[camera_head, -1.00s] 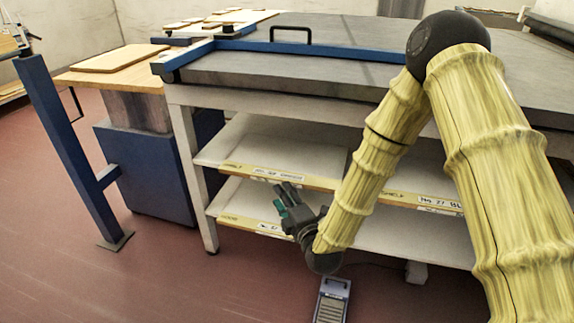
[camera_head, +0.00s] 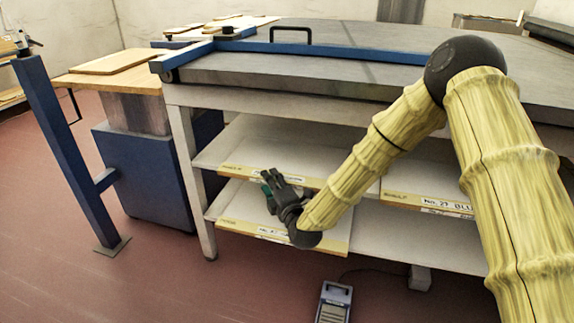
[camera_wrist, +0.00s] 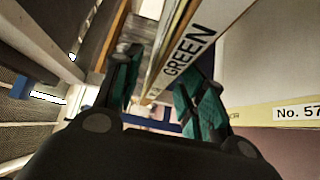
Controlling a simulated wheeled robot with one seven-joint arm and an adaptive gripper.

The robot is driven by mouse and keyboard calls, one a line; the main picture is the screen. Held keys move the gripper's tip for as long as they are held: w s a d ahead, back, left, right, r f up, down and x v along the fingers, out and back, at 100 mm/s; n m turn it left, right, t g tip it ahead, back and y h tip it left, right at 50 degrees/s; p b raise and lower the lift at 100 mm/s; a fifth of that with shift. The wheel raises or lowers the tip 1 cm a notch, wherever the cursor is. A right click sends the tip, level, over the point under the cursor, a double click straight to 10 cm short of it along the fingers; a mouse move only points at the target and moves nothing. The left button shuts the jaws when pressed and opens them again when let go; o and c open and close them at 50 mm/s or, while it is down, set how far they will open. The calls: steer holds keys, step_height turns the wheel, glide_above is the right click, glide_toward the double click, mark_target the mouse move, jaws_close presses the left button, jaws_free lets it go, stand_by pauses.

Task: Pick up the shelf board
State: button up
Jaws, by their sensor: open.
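Labelled boards with yellow front edges lie on the white shelves under the bench. An upper-left board (camera_head: 238,172) is partly hidden by my gripper (camera_head: 272,184); a lower-left board (camera_head: 238,226) lies beneath it, and another board (camera_head: 428,202) lies to the right. My gripper is open and empty at the upper-left board's front edge. In the wrist view, a board edge labelled GREEN (camera_wrist: 188,56) runs between and beyond the fingers (camera_wrist: 160,88). I cannot tell whether the fingers straddle it. A board labelled No. 57 (camera_wrist: 262,117) is at the right.
A grey-topped bench (camera_head: 330,75) with a blue rail (camera_head: 330,50) stands above the shelves. A blue post (camera_head: 62,150) and a blue cabinet (camera_head: 145,178) stand at left. A foot pedal (camera_head: 334,301) lies on the floor in front. The floor at front left is clear.

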jaws_close()
steer(key=shift+r, duration=0.2)
stand_by(0.3)
steer(key=shift+r+p, duration=0.45)
steer(key=shift+r, duration=0.15)
steer(key=s+r+p, duration=0.1)
steer(key=s+p, duration=0.1)
steer(key=s, duration=0.6)
steer(key=s+d+r+p, duration=0.1)
steer(key=s+r+p, duration=0.1)
steer(key=s, duration=0.6)
steer(key=shift+r, duration=0.25)
